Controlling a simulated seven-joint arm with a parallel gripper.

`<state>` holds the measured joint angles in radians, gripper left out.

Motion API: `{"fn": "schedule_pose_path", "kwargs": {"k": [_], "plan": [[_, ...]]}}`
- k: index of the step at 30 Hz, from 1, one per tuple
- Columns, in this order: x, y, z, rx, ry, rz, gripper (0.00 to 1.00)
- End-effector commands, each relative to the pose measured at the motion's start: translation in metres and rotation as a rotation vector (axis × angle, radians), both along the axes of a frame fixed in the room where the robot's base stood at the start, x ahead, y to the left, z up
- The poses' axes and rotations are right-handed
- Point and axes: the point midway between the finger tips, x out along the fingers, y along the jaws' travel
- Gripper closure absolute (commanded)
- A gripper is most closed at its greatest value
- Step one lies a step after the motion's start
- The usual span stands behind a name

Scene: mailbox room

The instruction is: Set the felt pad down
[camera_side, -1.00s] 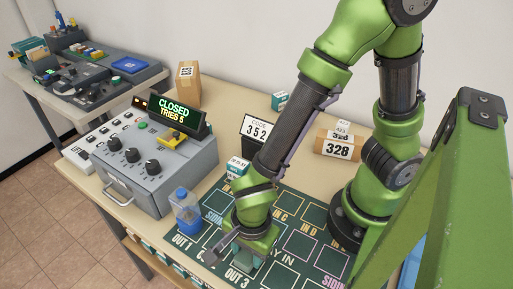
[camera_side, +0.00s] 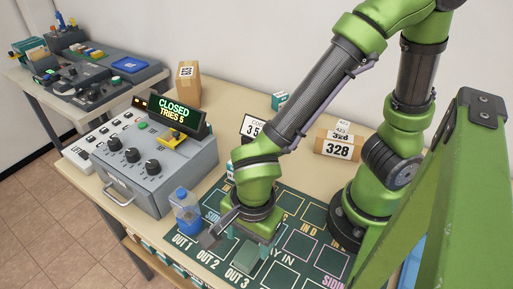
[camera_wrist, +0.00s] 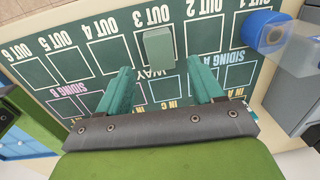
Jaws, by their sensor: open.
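The felt pad appears as a small grey-green block (camera_wrist: 159,50) lying on the dark green mat (camera_wrist: 75,60), at the OUT 3 box. It also shows in the side view (camera_side: 246,255), just behind the OUT 3 lettering. My gripper (camera_wrist: 160,78) is open, its two teal fingers spread apart with nothing between their tips. The pad lies beyond the fingertips in the wrist view, apart from both fingers. In the side view my gripper (camera_side: 247,240) is above the mat, close to the pad and partly in front of the mat's lettering.
Cardboard boxes (camera_side: 338,145) and a number card (camera_side: 252,127) stand at the back.

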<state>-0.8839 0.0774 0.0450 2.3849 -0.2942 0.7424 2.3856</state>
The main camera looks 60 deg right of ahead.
Motion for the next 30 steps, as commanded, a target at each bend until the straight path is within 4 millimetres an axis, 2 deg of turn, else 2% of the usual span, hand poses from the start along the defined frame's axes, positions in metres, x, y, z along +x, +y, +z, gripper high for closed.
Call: {"fn": "schedule_pose_path", "kwargs": {"k": [1,6,12,16,20,24,30], "plan": [[0.0,0.001,0.013,0.006,-0.005,-0.001,0.34],[-0.003,0.0,0.044,0.003,-0.002,0.0,0.34],[-0.004,-0.001,0.062,0.002,-0.001,0.004,0.34],[0.006,-0.011,0.072,0.026,-0.017,0.066,0.34],[0.026,-0.036,0.091,0.074,-0.076,0.224,0.34],[0.046,-0.073,0.114,0.096,-0.195,0.454,0.34],[0.061,-0.126,0.145,0.011,-0.404,0.782,0.34]]}}
